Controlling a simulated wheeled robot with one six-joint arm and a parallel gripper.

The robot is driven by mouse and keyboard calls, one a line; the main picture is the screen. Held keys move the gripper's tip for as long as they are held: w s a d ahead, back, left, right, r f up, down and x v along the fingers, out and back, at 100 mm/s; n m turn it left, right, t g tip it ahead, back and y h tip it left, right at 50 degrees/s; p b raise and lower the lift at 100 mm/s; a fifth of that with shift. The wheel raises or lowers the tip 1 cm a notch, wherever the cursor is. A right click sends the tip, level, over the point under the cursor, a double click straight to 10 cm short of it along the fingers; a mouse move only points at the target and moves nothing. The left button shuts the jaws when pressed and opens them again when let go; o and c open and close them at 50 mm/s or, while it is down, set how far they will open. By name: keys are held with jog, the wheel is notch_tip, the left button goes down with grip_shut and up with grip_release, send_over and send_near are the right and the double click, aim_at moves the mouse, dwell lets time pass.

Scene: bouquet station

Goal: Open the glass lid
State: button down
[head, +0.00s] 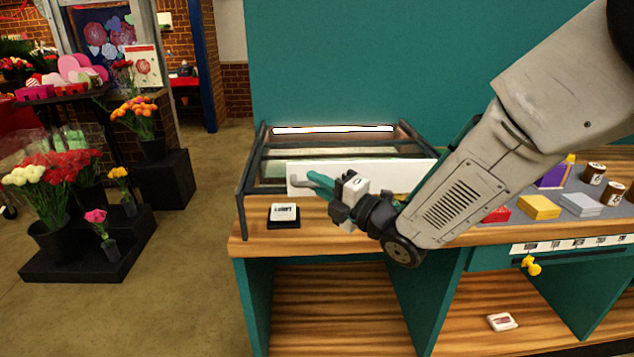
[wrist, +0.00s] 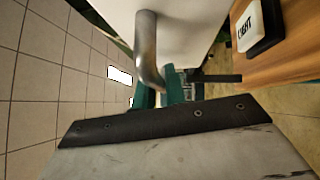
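The glass lid (head: 342,150) is the see-through top of a dark-framed case on the wooden counter. It looks closed. A white panel (head: 385,177) runs along the case's front and carries a bent grey metal handle (head: 300,182). My gripper (head: 312,180), with teal fingers, is at the handle in front of the panel. In the wrist view the handle (wrist: 149,50) bends down to my gripper's fingertips (wrist: 160,90), with a narrow gap between the fingers. Whether they touch or clamp the handle I cannot tell.
A small box labelled LIGHT (head: 284,215) sits on the counter just in front of the case. Coloured boxes (head: 539,207) and brown jars (head: 592,173) stand to the right, beyond my arm. A teal wall (head: 350,65) rises behind the case. Flower buckets (head: 50,238) stand at left.

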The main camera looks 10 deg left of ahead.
jog(key=shift+s, duration=0.5)
jog(key=c, duration=1.5)
grip_release()
jog(key=shift+o, duration=0.2)
jog(key=shift+w+d, duration=0.1)
jog(key=shift+w, duration=0.05)
jog(key=shift+d, duration=0.1)
jog(key=v, duration=0.7)
jog(key=shift+s+d, duration=0.2)
jog(key=shift+s, duration=0.05)
jog(key=shift+f, duration=0.1)
